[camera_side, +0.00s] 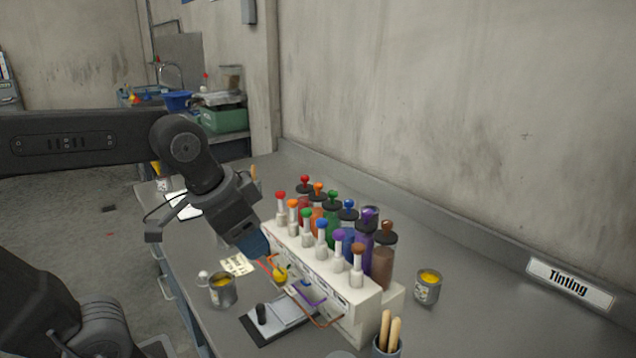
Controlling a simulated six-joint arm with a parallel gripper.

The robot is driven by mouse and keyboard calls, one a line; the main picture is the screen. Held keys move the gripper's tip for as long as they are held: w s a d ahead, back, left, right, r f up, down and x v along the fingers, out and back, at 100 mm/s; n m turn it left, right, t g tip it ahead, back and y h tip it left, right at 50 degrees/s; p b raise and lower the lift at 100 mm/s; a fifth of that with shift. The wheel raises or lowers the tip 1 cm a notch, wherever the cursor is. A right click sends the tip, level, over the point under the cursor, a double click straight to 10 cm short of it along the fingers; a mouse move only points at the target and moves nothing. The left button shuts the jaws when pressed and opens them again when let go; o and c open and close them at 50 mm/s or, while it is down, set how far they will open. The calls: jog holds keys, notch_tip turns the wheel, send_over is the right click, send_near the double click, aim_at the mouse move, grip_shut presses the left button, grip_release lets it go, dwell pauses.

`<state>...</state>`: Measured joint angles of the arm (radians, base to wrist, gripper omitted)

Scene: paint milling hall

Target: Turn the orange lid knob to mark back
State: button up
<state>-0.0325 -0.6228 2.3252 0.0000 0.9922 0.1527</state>
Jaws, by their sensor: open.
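The orange lid knob (319,187) sits on top of the dark lid of the orange canister (317,216), second from the far end in the back row of the tinting dispenser (370,312). The mark at the back is too small to make out. My gripper (258,247) points down and to the right, at the far-left front side of the dispenser. It is open and apart from the orange lid knob. Its fingertips are hard to see against the dispenser.
Red, green, blue, purple and brown canisters share the row. Coloured pump knobs, such as the orange one (293,204), stand in front.

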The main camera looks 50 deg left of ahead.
jog(key=w+a+r+m+g, duration=0.2)
jog(key=w+a+r+m, duration=0.15)
jog(key=w+r, duration=0.45)
jog(key=m+g, duration=0.3)
jog(key=m, duration=0.7)
send_over(318, 183)
notch_tip(318, 183, down, 13)
jog(key=shift+r, duration=0.15)
jog(key=shift+c, duration=0.5)
grip_shut()
jog(key=shift+n, duration=0.35)
